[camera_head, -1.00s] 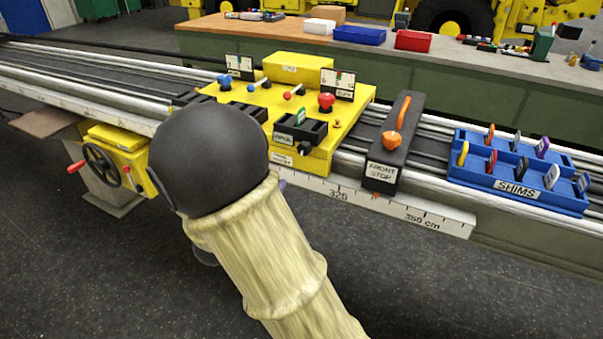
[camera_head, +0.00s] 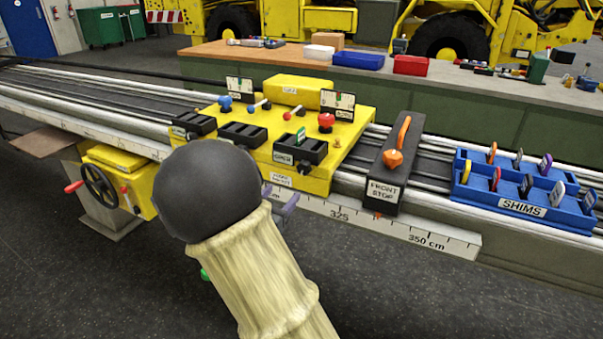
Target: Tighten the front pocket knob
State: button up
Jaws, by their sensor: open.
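The yellow carriage (camera_head: 350,135) sits on the rails. It bears a row of black pockets, and the nearest (camera_head: 310,148) has a green tab standing in it. A small dark knob (camera_head: 302,165) shows at the front of this pocket, above a white label (camera_head: 281,180) on the carriage's front face. I cannot tell how tight the knob is. My gripper (camera_head: 280,200) shows only as grey-purple finger parts just below that label, in front of the carriage. My dark wrist and pale-sleeved arm hide the rest of it. No object shows between the visible finger parts.
A black front stop (camera_head: 380,193) with an orange handle stands on the rails to the right. A blue shims tray (camera_head: 568,213) lies further right. A handwheel (camera_head: 100,185) is at left. A white scale (camera_head: 400,232) runs along the near rail. The floor in front is clear.

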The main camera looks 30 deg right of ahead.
aim_at(302, 171)
jog(key=x, duration=1.2)
jog(key=shift+w+d+b, duration=0.15)
jog(key=shift+b, duration=0.2)
jog(key=shift+c, duration=0.5)
jog(key=c, duration=0.9)
